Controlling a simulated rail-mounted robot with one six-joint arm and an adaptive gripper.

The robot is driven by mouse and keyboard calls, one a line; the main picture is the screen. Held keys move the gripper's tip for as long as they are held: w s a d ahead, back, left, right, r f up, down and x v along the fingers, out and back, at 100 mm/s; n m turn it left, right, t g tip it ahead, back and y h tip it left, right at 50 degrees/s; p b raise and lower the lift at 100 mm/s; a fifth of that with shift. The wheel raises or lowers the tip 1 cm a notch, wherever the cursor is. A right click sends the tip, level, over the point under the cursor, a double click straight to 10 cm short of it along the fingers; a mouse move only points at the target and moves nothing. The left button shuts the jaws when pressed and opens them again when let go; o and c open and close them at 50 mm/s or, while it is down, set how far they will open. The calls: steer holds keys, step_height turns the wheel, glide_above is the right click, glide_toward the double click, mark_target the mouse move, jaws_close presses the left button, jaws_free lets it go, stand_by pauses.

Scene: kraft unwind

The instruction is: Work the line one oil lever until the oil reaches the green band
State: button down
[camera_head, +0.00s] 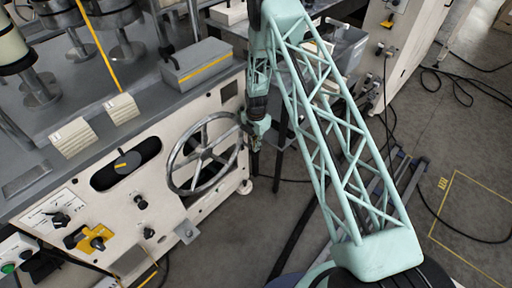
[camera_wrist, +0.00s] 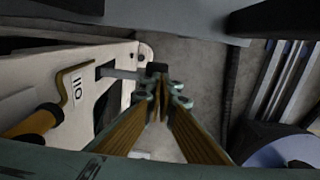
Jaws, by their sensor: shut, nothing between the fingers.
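A white label (camera_wrist: 77,88) reading OIL, upside down, is on the cream machine side in the wrist view. Beside it is an orange handle (camera_wrist: 32,124) with a dark collar and a bent ochre bracket. A grey rod (camera_wrist: 122,73) sticks out from the machine side to a black end (camera_wrist: 156,68) just beyond my fingertips. I cannot tell which part is the lever. My gripper (camera_wrist: 163,92) is shut and empty; contact with the black end is unclear. In the head view my gripper (camera_head: 255,142) hangs beside the machine's right end. No green band or oil level can be made out.
A spoked handwheel (camera_head: 203,153) is on the machine front, close left of my gripper. A grey block (camera_head: 196,64) with a yellow stripe lies on the machine top. Cables (camera_head: 465,85) lie on the floor at right. Open floor (camera_head: 235,240) lies below.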

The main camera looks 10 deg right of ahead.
steer(key=shift+f, duration=0.1)
steer(key=shift+s+f, duration=0.1)
steer(key=shift+f, duration=0.35)
steer(key=shift+s+d+f+b, duration=0.1)
steer(key=shift+f+b, duration=0.4)
steer(key=shift+f, duration=0.1)
steer(key=shift+s+d+f+b, duration=0.1)
steer(key=shift+f+b, duration=0.35)
steer(key=shift+f, duration=0.15)
steer(key=shift+w+a+f+b, duration=0.15)
steer(key=shift+f+b, duration=0.5)
steer(key=shift+f, duration=0.7)
steer(key=shift+w+a+f+b, duration=0.15)
steer(key=shift+f+b, duration=0.5)
steer(key=shift+f, duration=0.65)
steer(key=shift+d, duration=0.1)
steer(key=shift+s+r, duration=0.1)
steer(key=s+d+r+p, duration=0.1)
steer(key=s+d+r, duration=0.1)
steer(key=r, duration=0.4)
steer(key=s+d+r+p, duration=0.2)
steer(key=s+r, duration=0.2)
steer(key=r, duration=0.2)
steer(key=shift+p, duration=0.3)
